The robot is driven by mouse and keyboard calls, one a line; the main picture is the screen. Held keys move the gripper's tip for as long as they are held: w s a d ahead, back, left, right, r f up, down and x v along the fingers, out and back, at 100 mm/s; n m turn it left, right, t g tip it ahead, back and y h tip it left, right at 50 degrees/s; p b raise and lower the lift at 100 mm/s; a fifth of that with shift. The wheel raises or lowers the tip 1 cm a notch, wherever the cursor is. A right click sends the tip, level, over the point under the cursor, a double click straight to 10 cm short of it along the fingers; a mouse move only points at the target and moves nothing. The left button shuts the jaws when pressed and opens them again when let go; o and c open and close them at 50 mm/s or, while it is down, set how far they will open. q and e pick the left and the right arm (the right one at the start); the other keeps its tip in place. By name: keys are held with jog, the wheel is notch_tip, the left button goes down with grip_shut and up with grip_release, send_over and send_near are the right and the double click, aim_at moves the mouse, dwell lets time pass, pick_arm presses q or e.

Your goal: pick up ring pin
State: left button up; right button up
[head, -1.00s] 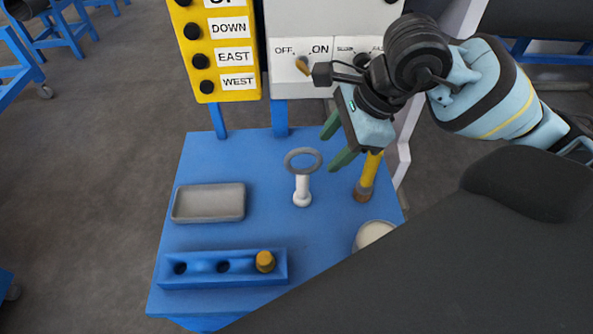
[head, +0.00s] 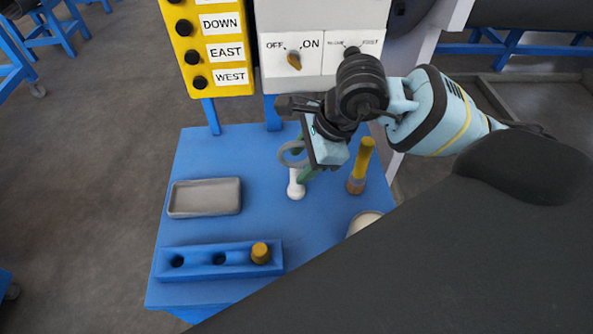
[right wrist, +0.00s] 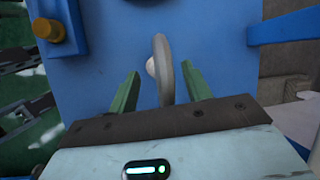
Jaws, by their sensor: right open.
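The ring pin stands upright on the blue table. It shows a grey ring (head: 286,161) on top of a white stem with a rounded foot (head: 296,189). My right gripper (head: 302,158) is open at the ring's right side, its green fingers pointing toward it and partly hiding it. In the right wrist view the ring (right wrist: 163,72) appears edge-on between the two open green fingers (right wrist: 158,88), with a gap on each side. My left gripper is not in view.
A yellow button panel (head: 213,50) and white switch box (head: 320,65) stand behind.

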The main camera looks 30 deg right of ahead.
grip_shut()
dwell(0.3)
notch_tip(320, 180, up, 10)
dwell(0.6)
